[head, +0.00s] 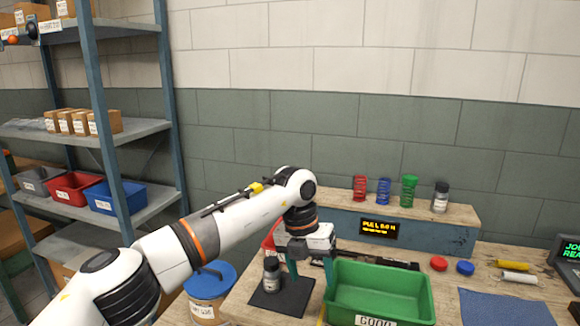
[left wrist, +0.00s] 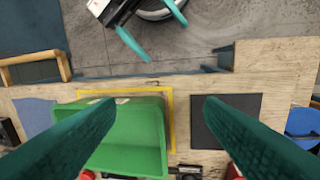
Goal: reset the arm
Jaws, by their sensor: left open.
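My left arm (head: 215,225) reaches in from the left across the head view, over the wooden bench. Its gripper (head: 309,272) points down between a green bin and a dark square mat. In the left wrist view its two teal fingers (left wrist: 158,102) are wide apart with nothing between them. The green bin (left wrist: 130,138) is below and left of centre there, the dark mat (left wrist: 248,118) below and right. Another pair of teal fingers, my right gripper (left wrist: 167,42), shows at the top of that view, apart and empty, over the grey floor.
The green bin (head: 380,282), labelled GOOD, stands just right of the gripper. A dark-lidded jar (head: 271,275) stands on the mat (head: 290,300) to its left. A blue-lidded tub (head: 208,285) is further left. A back ledge (head: 455,242) carries red, blue and green springs. Shelves (head: 140,128) stand left.

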